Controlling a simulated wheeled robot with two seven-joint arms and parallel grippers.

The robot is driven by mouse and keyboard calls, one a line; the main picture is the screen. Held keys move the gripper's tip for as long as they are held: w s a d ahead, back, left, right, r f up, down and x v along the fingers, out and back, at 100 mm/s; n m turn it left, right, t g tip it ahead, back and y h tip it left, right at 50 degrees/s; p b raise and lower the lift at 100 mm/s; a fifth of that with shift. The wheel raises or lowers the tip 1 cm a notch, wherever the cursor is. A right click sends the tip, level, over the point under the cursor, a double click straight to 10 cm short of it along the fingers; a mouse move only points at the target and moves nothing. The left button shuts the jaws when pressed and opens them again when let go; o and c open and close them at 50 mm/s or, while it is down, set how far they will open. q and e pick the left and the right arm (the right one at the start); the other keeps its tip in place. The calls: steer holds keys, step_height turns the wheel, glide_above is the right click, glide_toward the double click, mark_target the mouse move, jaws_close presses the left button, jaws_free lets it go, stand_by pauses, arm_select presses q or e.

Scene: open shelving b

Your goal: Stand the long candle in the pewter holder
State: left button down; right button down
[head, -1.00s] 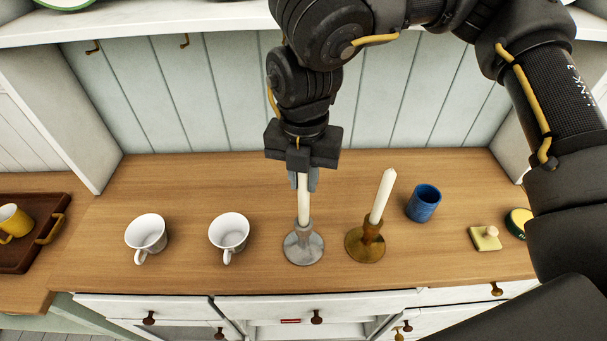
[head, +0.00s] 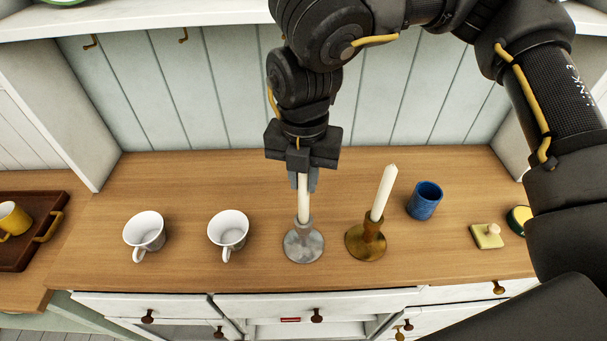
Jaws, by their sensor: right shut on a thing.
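The long candle (head: 303,205) is white and upright, with its lower end at the mouth of the pewter holder (head: 303,245). It appears to stand in the holder's cup; how deep it sits I cannot tell. My right gripper (head: 304,182) comes down from above and is shut on the candle's upper part, hiding its top. The grey pewter holder stands on the wooden counter. My left gripper is not in view.
A brass holder (head: 367,243) with another white candle (head: 384,193) stands close on the right. A blue cup (head: 424,201), a small yellow block (head: 486,236) and a round tin (head: 518,220) are farther right. Two white cups (head: 145,230) (head: 229,229) and a brown tray (head: 50,226) are left.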

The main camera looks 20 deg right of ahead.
steer(key=shift+f, duration=0.2)
steer(key=c, duration=1.2)
jaws_free()
steer(key=shift+c, duration=0.2)
steer(key=shift+r, duration=0.15)
step_height(320, 180, up, 11)
steer(key=shift+f+b, duration=0.2)
steer(key=shift+b, duration=0.5)
steer(key=shift+r, duration=0.1)
